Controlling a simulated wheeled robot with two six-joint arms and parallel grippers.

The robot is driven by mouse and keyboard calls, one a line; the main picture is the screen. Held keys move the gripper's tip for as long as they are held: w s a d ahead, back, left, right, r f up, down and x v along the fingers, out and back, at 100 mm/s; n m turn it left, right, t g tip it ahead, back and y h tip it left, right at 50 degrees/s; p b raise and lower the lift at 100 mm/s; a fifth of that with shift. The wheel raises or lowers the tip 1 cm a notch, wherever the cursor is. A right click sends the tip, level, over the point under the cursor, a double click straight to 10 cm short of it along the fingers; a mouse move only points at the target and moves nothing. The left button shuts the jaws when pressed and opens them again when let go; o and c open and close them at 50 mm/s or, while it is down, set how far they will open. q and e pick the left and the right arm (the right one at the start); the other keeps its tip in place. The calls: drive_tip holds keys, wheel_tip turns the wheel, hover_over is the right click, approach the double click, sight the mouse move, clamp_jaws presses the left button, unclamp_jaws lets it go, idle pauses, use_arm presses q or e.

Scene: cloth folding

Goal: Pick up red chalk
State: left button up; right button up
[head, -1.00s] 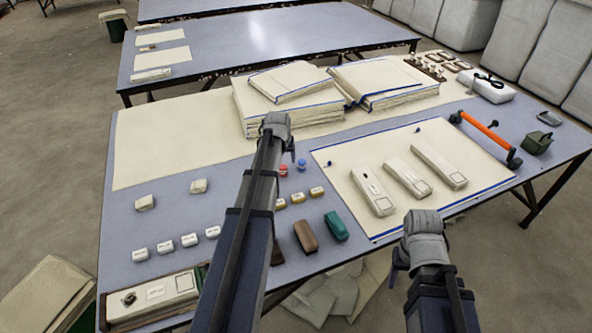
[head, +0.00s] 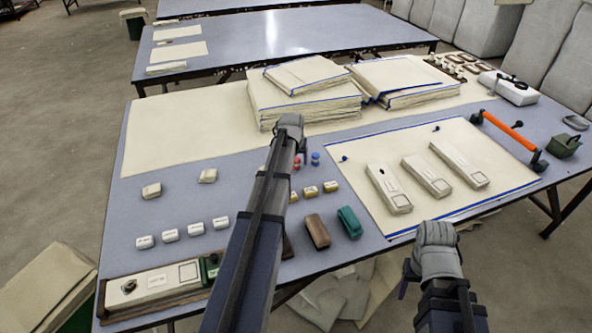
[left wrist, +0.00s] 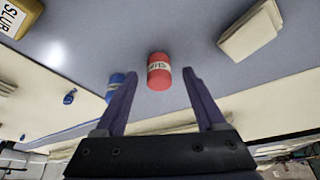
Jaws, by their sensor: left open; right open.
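The red chalk (left wrist: 159,70) is a small red cylinder with a pale label, standing on the blue-grey table. In the left wrist view it shows between the tips of my left gripper (left wrist: 160,88), which is open and not visibly touching it. In the head view the red chalk (head: 297,165) is partly hidden by my left gripper (head: 303,148). A blue cylinder (head: 315,159) stands just right of it; it also shows behind the left finger in the left wrist view (left wrist: 114,84). My right gripper (head: 408,272) is open and empty at the table's front edge.
Stacked cream cloths (head: 305,95) lie behind the chalk. A cream sheet (head: 375,155) with long pale blocks lies to the right.

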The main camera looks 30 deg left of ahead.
use_arm(q)
drive_tip(key=shift+x, duration=0.8)
drive_tip(key=shift+r, duration=0.1)
clamp_jaws()
